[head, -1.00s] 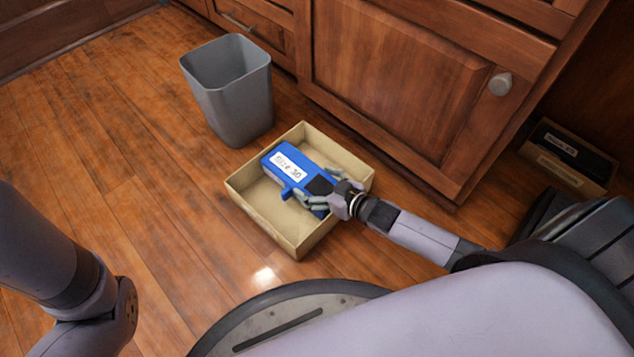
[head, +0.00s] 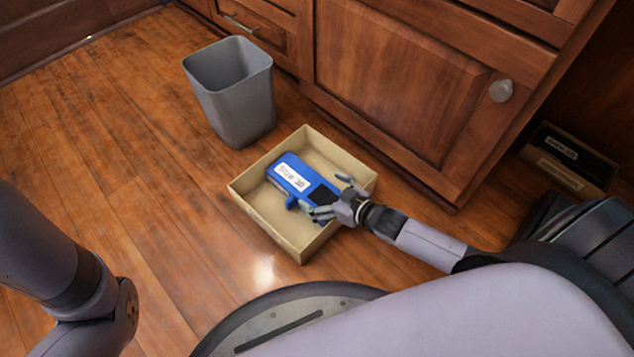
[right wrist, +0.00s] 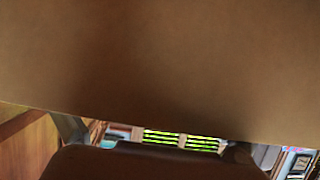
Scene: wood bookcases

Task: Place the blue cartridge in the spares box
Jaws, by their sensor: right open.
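The blue cartridge (head: 290,174), with a white label and a black end, lies inside an open tan cardboard box (head: 262,214) on the floor. My right gripper (head: 323,194) is open at the box's near right side. Its fingers are spread to either side of the cartridge's black end, and I cannot tell whether they touch it. A plain brown surface (right wrist: 160,60) fills most of the right wrist view, and the cartridge cannot be made out there. My left gripper is out of view; only part of my left arm shows.
A grey waste bin (head: 232,98) stands just behind the box. A wooden cabinet (head: 400,80) with a round knob rises behind and to the right. Another cardboard box (head: 561,172) holding a dark labelled item is at the far right. The wood floor to the left is clear.

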